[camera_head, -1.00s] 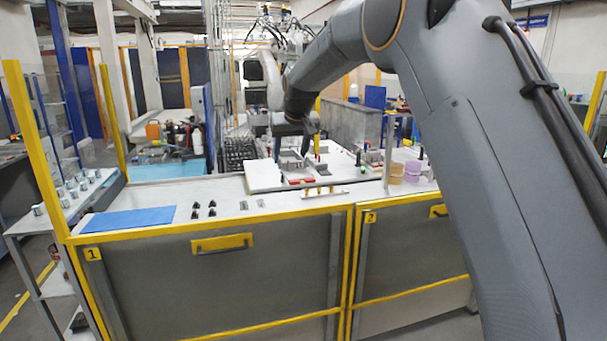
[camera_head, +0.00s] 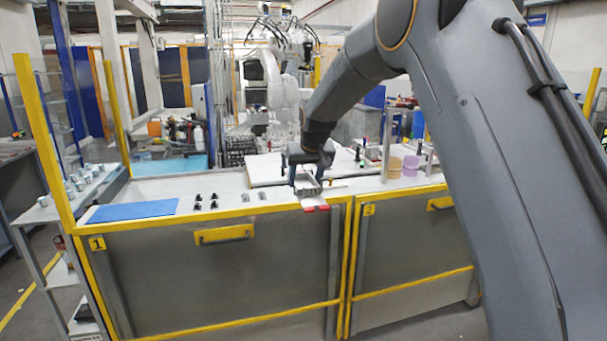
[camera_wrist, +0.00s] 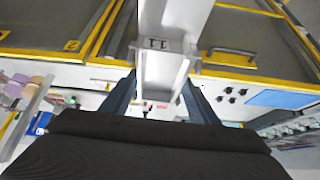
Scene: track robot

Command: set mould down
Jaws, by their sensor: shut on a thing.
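My gripper (camera_head: 308,178) is shut on the mould (camera_head: 311,189), a light grey piece with red at its near end. It holds the mould over the front part of the bench, near the yellow front edge. In the wrist view my gripper's dark fingers (camera_wrist: 160,95) stand on either side of the mould (camera_wrist: 168,25), which bears the mark "11" and runs up out of the picture. The mould hides part of the bench behind it. Whether the mould touches anything below cannot be told.
A blue mat (camera_head: 132,210) lies at the bench's left end, also in the wrist view (camera_wrist: 285,98). Several small black parts (camera_head: 205,201) lie right of it. A white board (camera_head: 262,171) lies behind my gripper. Beige and purple cylinders (camera_head: 411,164) stand right. A shelf of metal cups (camera_head: 78,180) stands left.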

